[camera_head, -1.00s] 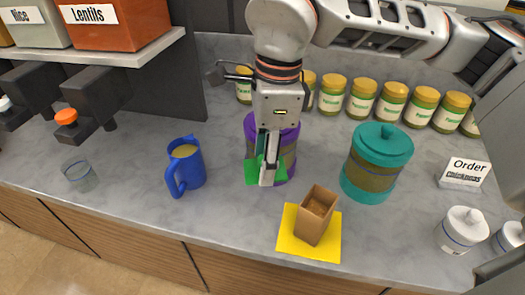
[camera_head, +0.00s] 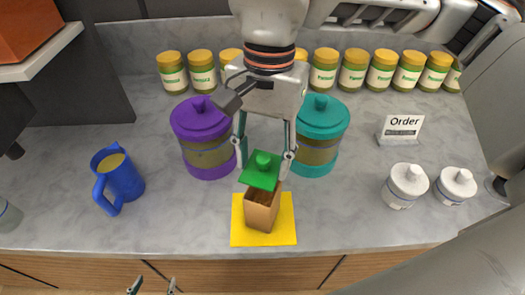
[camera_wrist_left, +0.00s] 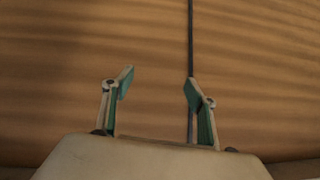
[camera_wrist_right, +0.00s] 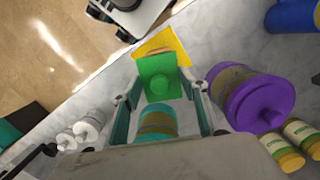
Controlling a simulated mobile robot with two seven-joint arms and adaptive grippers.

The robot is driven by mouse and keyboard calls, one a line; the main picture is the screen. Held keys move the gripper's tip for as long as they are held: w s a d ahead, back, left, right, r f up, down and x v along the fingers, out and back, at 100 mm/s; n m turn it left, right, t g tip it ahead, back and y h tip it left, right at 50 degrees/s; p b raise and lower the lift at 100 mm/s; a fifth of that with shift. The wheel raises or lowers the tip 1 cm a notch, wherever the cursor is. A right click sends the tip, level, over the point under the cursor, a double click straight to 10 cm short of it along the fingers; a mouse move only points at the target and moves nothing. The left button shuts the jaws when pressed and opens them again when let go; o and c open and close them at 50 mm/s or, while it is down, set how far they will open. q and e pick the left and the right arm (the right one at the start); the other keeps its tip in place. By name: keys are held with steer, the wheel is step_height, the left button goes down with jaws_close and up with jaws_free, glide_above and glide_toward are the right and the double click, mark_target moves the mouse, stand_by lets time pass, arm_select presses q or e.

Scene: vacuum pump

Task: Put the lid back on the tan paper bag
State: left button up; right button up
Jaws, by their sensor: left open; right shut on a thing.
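The tan paper bag (camera_head: 262,215) stands upright on a yellow mat (camera_head: 240,232), its top partly uncovered on the near side. The green square lid (camera_head: 257,181) with a round knob overlaps the far part of the bag's top; I cannot tell whether they touch. My right gripper (camera_head: 266,160) has its fingers on either side of the lid, spread wide and shut on it. The right wrist view shows the lid (camera_wrist_right: 158,90) between the fingers, hiding most of the bag. My left gripper (camera_head: 151,288) is open and empty, low before the counter front; its fingers (camera_wrist_left: 158,85) face wood panels.
A purple canister (camera_head: 205,150) and a teal canister (camera_head: 324,120) flank my right gripper closely. A blue mug (camera_head: 122,180) stands left, white jars (camera_head: 405,185) and an order sign (camera_head: 400,130) right. Several jars (camera_head: 381,72) line the back. Counter left of the mat is clear.

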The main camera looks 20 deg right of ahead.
mark_target(263, 174)
step_height(263, 174, down, 2)
steer(key=shift+f+b, duration=0.2)
steer(key=shift+b, duration=0.2)
step_height(263, 174, down, 2)
steer(key=shift+f+b, duration=0.15)
steer(key=shift+b, duration=0.75)
steer(key=shift+f+b, duration=0.4)
steer(key=shift+f, duration=0.05)
arm_select(q)
steer(key=shift+w+d+f+t+h, duration=0.2)
steer(key=shift+w+d, duration=0.2)
steer(key=shift+d, duration=0.15)
steer(key=shift+w+d+f+t+h, duration=0.1)
steer(key=shift+w+d+h, duration=0.1)
steer(key=shift+w+d, duration=0.25)
steer(key=shift+d+r, duration=0.1)
steer(key=shift+r, duration=0.05)
steer(key=shift+s+f, duration=0.2)
steer(key=shift+s+f, duration=0.1)
steer(key=shift+f, duration=0.3)
steer(key=shift+r, duration=0.15)
